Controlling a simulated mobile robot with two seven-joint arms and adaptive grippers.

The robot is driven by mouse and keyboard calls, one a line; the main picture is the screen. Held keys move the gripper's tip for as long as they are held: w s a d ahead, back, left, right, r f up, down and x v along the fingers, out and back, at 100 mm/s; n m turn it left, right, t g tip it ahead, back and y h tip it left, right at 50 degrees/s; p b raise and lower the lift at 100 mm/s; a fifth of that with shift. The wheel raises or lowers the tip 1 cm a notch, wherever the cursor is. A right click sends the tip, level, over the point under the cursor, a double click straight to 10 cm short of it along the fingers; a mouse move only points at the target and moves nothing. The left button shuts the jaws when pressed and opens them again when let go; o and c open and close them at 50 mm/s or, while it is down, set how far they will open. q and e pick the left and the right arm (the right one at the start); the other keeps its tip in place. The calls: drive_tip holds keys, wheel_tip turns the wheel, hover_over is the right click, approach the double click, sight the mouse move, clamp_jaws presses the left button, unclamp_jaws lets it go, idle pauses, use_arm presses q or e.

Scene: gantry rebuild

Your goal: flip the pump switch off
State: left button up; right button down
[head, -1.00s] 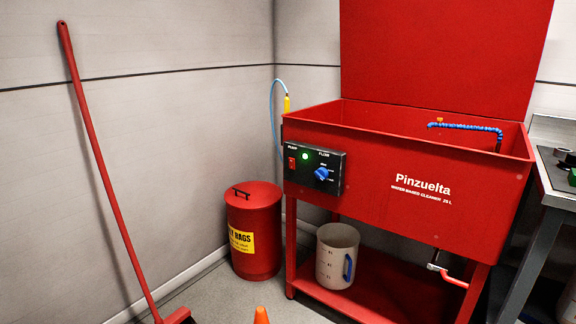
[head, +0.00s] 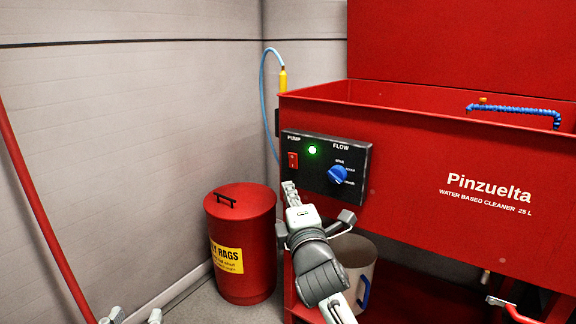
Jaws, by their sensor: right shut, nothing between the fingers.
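The red pump switch (head: 292,160) sits under the label PUMP on the left of the black control panel (head: 322,184). The panel is on the front of the red parts washer (head: 420,150). A green light (head: 312,150) glows beside the switch. My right gripper (head: 290,188) is shut and empty, with its tips just below the switch, over or near the panel's lower left edge. I cannot tell whether it touches the panel. My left gripper (head: 135,316) shows only as two separated tips at the bottom left edge, open, far from the switch.
A blue flow knob (head: 337,174) is right of the switch. A red rag bin (head: 241,245) stands left of the washer. A beige jug (head: 358,262) is partly hidden behind my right arm. A red broom handle (head: 30,190) leans at the left.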

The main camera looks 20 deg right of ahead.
drive_tip(key=shift+w, duration=0.1)
drive_tip(key=b, duration=0.1)
approach(288, 156)
drive_tip(key=w+a, duration=0.2)
drive_tip(key=w, duration=0.2)
use_arm(q)
drive_tip(key=shift+s+d+r+t+h, duration=0.25)
drive_tip(key=shift+d+r+t, duration=0.15)
drive_tip(key=shift+r, duration=0.5)
drive_tip(key=shift+s+d+r+t+h, duration=0.1)
drive_tip(key=shift+d+r+t+h, duration=0.3)
drive_tip(key=shift+r, duration=0.55)
drive_tip(key=shift+s+d+r+t+h, duration=0.2)
drive_tip(key=shift+r+t, duration=0.3)
drive_tip(key=shift+r, duration=0.4)
use_arm(e)
drive_tip(key=shift+w+d+r, duration=0.2)
drive_tip(key=shift+w+d, duration=0.8)
drive_tip(key=shift+d, duration=0.3)
